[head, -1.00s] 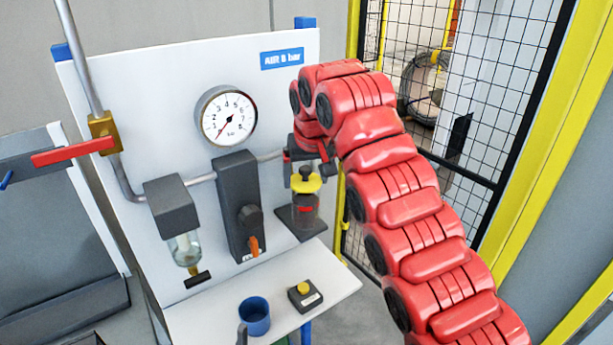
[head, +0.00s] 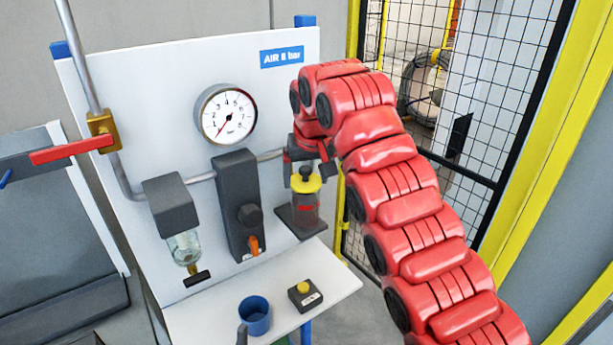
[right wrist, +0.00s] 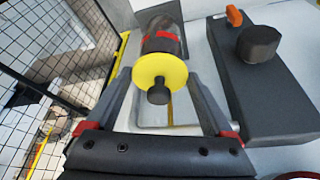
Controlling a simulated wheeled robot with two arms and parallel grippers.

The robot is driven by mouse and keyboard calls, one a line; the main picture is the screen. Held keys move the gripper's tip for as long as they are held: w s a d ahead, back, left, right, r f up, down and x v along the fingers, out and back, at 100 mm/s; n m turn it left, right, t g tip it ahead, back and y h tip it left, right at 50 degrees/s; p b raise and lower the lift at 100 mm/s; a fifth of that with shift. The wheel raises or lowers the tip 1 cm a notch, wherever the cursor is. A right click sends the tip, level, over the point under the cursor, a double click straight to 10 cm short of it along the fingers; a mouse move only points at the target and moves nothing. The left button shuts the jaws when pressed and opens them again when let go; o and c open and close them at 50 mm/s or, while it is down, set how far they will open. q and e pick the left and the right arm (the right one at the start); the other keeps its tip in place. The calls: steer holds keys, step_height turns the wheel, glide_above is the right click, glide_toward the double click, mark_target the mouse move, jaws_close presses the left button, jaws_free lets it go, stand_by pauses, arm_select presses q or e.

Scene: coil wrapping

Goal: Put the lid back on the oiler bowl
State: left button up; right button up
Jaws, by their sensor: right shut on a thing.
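The yellow lid (head: 306,184) with its black knob (head: 306,172) is at the top of the oiler bowl (head: 305,208), a clear cylinder with a red band. The lid looks level and in line with the bowl; I cannot tell whether it touches the rim. My right gripper (head: 305,177) comes from above and is shut on the lid, one finger on each side. In the right wrist view the lid (right wrist: 160,70) is between the fingertips, and the bowl (right wrist: 164,40) shows behind it. My left gripper is not in view.
A dark grey regulator block (head: 240,205) with a knob stands left of the bowl. A second glass bowl (head: 185,247) hangs further left. A mesh fence (head: 470,110) is at right.

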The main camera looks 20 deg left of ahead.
steer(key=o, duration=1.2)
steer(key=shift+r+p, duration=3.35)
steer(key=shift+r, duration=0.2)
steer(key=shift+c, duration=0.2)
jaws_close()
